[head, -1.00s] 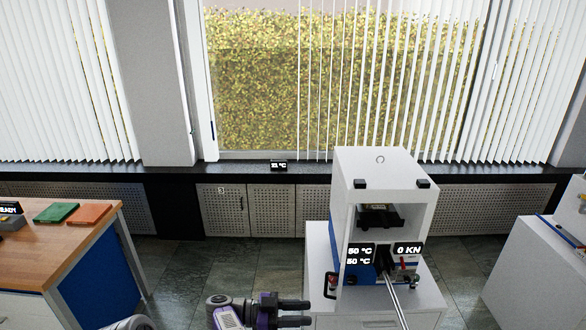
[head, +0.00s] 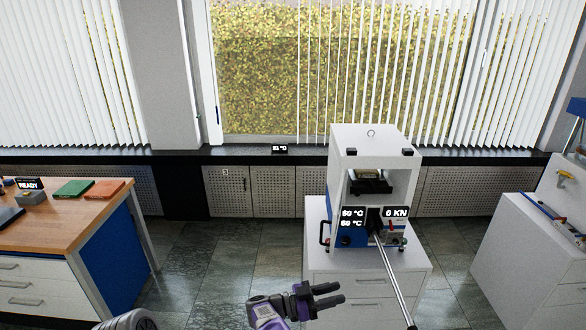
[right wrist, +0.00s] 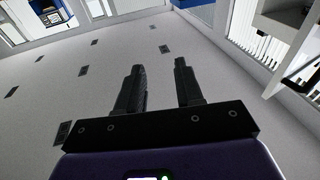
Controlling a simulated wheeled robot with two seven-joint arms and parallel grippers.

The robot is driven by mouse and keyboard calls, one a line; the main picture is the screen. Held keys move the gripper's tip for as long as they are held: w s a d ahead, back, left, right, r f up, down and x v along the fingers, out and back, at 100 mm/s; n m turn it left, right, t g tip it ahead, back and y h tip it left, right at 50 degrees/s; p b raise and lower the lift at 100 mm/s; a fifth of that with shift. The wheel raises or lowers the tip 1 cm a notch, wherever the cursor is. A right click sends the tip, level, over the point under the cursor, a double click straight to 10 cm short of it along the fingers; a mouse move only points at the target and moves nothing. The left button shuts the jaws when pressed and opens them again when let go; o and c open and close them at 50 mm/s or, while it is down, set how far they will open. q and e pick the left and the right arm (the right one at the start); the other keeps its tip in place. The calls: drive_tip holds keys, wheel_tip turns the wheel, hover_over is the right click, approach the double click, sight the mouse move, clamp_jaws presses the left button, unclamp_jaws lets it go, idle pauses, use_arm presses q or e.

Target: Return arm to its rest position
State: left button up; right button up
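My right gripper (head: 341,293) is in the lower middle of the head view, its two dark fingers apart and pointing right. The right wrist view also shows this gripper (right wrist: 158,66) with a clear gap between the fingers and nothing in it. It is apart from the white press (head: 375,143), which stands behind it on a white cabinet (head: 345,282). A long metal lever (head: 396,285) sticks out from the press front towards me. My left gripper is not in view; only a grey rounded part of mine shows at the bottom left.
A wooden-topped bench (head: 60,232) with a green folder (head: 73,188) and an orange folder (head: 107,189) stands at the left. Another white unit (head: 520,245) stands at the right. Tiled floor (head: 205,270) is clear between the bench and the press cabinet.

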drive_tip(key=w+d+f+n+t+y+b, duration=0.1)
drive_tip(key=d+f+n+t+y+b, duration=0.15)
drive_tip(key=d+f, duration=0.4)
drive_tip(key=w+d+f+n+t+y+b, duration=0.2)
drive_tip(key=d+f+n+t+y, duration=0.15)
drive_tip(key=f, duration=0.55)
drive_tip(key=s+d+f+n+y+b, duration=0.1)
drive_tip(key=s+f+n+y+b, duration=0.25)
drive_tip(key=f, duration=0.85)
drive_tip(key=s+a+f+n+g+y+b, duration=0.1)
drive_tip(key=s+a+f+g+y, duration=0.15)
drive_tip(key=s+f+y, duration=0.4)
drive_tip(key=s+a+f+n+g+y+b, duration=0.1)
drive_tip(key=s+a+f+g+y, duration=0.2)
drive_tip(key=s, duration=0.6)
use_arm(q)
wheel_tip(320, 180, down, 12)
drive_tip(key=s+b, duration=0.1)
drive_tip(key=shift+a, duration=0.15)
use_arm(e)
drive_tip(key=s+a+g+y, duration=0.2)
drive_tip(key=s+a, duration=0.1)
drive_tip(key=s, duration=0.5)
drive_tip(key=s+a+n+g+y, duration=0.1)
drive_tip(key=s+a, duration=0.3)
drive_tip(key=s, duration=0.4)
drive_tip(key=shift+f+g+y, duration=0.35)
drive_tip(key=shift+f+y, duration=0.1)
drive_tip(key=shift+y, duration=0.05)
